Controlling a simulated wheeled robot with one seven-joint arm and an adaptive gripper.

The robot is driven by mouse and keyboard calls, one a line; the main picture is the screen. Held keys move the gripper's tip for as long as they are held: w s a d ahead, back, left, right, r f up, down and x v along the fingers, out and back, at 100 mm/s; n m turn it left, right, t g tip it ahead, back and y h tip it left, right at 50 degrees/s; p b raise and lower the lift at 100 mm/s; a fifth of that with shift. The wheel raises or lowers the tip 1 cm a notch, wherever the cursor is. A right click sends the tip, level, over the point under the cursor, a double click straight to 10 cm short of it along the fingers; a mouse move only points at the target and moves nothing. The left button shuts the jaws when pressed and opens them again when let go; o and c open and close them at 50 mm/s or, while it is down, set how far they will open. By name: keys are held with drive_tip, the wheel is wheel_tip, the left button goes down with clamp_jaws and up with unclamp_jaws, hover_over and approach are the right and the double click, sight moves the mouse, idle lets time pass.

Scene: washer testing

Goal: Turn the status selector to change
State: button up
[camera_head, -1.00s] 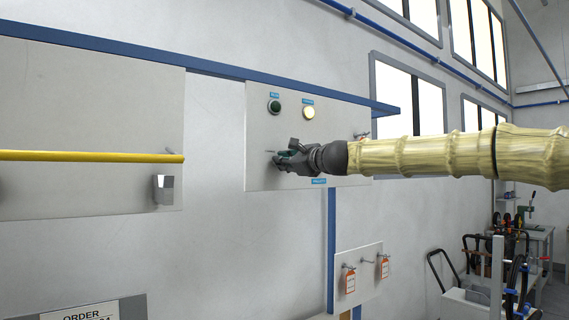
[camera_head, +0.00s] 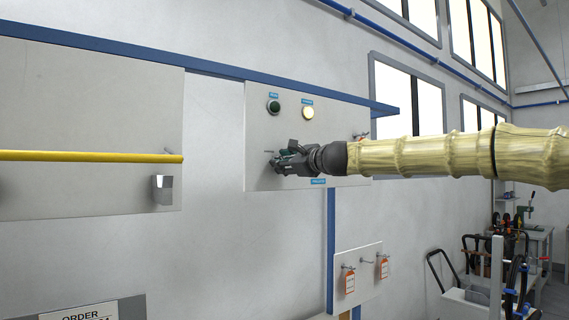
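A light grey control panel (camera_head: 258,125) hangs on the wall. It carries a dark green round light or button (camera_head: 273,107) and a lit yellow-white one (camera_head: 308,113), each under a small blue label. My gripper (camera_head: 276,163) is in front of the panel's lower left part, with its fingers toward a small dark part at the panel's left. The gripper and wrist cover the middle of the panel, so I cannot make out the status selector or its setting. A blue label (camera_head: 318,182) shows below the wrist. Whether the fingers are closed on anything is too small to tell.
A blue rail (camera_head: 215,69) runs above the panels. A left panel (camera_head: 90,90) has a yellow bar (camera_head: 90,156). A lower board (camera_head: 359,268) holds orange-and-white tags on hooks. A cart with tools (camera_head: 480,295) stands at the lower right.

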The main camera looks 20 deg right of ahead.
drive_tip(key=shift+s, duration=0.1)
drive_tip(key=v, duration=1.1)
drive_tip(key=shift+s+d, duration=0.2)
drive_tip(key=shift+s, duration=0.15)
